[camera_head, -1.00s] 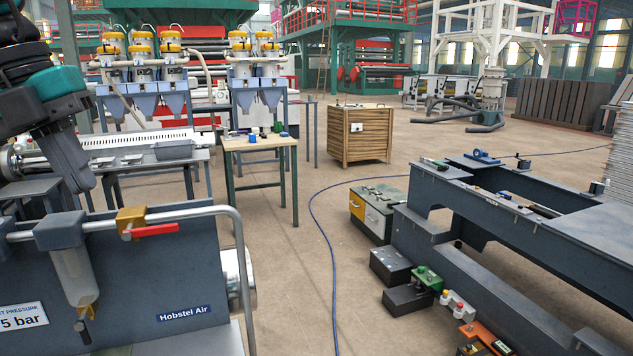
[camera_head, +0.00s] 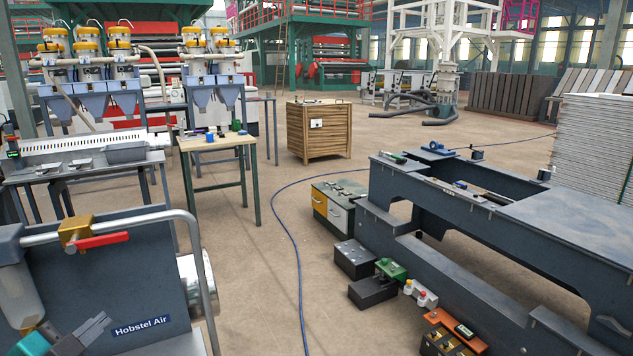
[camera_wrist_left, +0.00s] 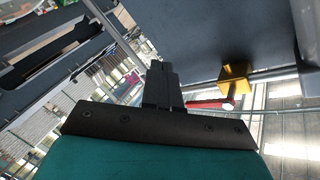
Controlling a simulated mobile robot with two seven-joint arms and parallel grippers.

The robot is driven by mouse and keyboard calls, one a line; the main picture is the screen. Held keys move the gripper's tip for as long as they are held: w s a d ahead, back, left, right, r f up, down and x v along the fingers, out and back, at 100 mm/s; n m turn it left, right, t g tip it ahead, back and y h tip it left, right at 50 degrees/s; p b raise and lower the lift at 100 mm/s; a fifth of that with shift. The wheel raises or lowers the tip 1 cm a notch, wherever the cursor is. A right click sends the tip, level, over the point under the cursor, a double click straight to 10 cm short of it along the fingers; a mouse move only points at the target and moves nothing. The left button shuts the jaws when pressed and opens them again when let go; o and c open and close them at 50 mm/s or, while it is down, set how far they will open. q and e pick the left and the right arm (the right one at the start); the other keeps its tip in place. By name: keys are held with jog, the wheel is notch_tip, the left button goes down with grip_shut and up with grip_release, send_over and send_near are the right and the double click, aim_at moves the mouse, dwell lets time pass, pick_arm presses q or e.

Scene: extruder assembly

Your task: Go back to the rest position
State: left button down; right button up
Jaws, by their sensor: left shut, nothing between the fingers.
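My left gripper (camera_head: 100,322) shows at the lower left of the head view, in front of the dark Hobstel Air panel (camera_head: 150,270). Its dark fingers are together and hold nothing, and part of its teal body shows at the bottom edge. In the left wrist view the shut fingers (camera_wrist_left: 159,70) point up the picture, beside the yellow valve block (camera_wrist_left: 233,80) with a red handle. I cannot tell whether they touch the panel. My right gripper is in neither view.
The yellow valve (camera_head: 75,232) sits on a bent grey pipe (camera_head: 150,216) along the panel top. A large dark machine frame (camera_head: 480,230) stands at the right. A wooden-topped table (camera_head: 215,173) and wooden crate (camera_head: 318,132) stand farther back. Floor between is open, with a blue hose.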

pick_arm(q)
jog(key=s+d+f+n+g+y, duration=0.35)
jog(key=s+f+n+g, duration=0.25)
jog(key=s+f, duration=0.4)
jog(key=s+d+f+n+g+h, duration=0.25)
jog(key=s+d+f+g, duration=0.35)
jog(key=s+d, duration=0.5)
jog(key=w+d+f+m+t+h, duration=0.1)
jog(key=w+d+f+t+h, duration=0.1)
jog(key=w+f+t, duration=0.4)
jog(key=shift+w+d+f+t, duration=0.4)
jog(key=shift+w+f, duration=0.2)
jog(key=shift+f, duration=0.65)
jog(key=shift+a, duration=0.15)
